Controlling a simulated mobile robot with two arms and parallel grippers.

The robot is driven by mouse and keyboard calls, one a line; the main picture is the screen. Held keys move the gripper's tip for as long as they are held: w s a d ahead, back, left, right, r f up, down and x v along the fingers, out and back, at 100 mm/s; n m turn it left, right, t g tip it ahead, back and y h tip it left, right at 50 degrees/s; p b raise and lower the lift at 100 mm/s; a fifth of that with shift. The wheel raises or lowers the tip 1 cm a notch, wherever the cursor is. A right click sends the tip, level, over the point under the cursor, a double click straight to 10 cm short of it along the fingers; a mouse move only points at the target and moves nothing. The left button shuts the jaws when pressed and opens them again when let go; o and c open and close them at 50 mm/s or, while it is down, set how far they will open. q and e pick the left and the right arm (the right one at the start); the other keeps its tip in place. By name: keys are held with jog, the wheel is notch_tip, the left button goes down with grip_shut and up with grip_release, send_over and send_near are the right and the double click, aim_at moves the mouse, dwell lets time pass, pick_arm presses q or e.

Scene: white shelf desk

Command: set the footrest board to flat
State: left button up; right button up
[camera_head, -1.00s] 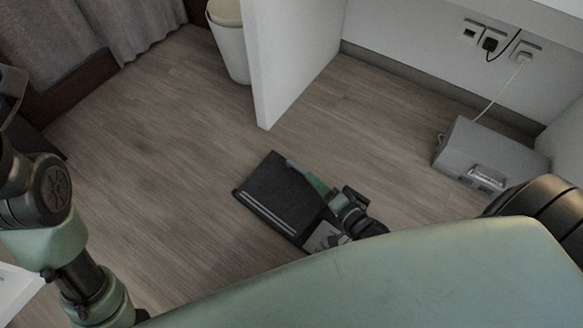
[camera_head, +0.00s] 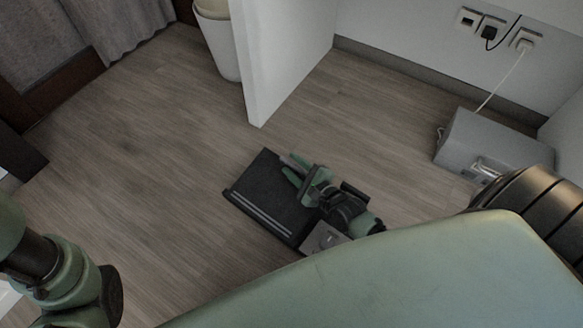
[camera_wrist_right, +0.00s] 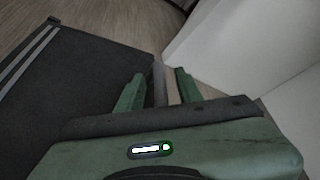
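The footrest board (camera_head: 262,197), dark with pale stripes along its near edge, rests on the floor unit in the middle of the head view. It fills the left of the right wrist view (camera_wrist_right: 70,95). I cannot tell its exact tilt. A grey bar-like part (camera_wrist_right: 159,82) shows beside the board's edge. My right gripper (camera_head: 288,168) is at the board's far right edge. In the wrist view its green fingers (camera_wrist_right: 158,88) are apart, one on each side of the grey part, with gaps showing. My left arm shows at the lower left; its gripper is out of view.
A white panel (camera_head: 285,60) stands behind the board, with a pale bin (camera_head: 220,45) beside it. A grey box (camera_head: 490,143) with a cable to wall sockets (camera_head: 495,28) is at the right. The wooden floor left of the board is clear.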

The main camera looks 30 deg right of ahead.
jog(key=shift+w+a+f, duration=0.1)
jog(key=shift+w+f, duration=0.05)
jog(key=shift+w, duration=0.3)
grip_shut()
dwell(1.1)
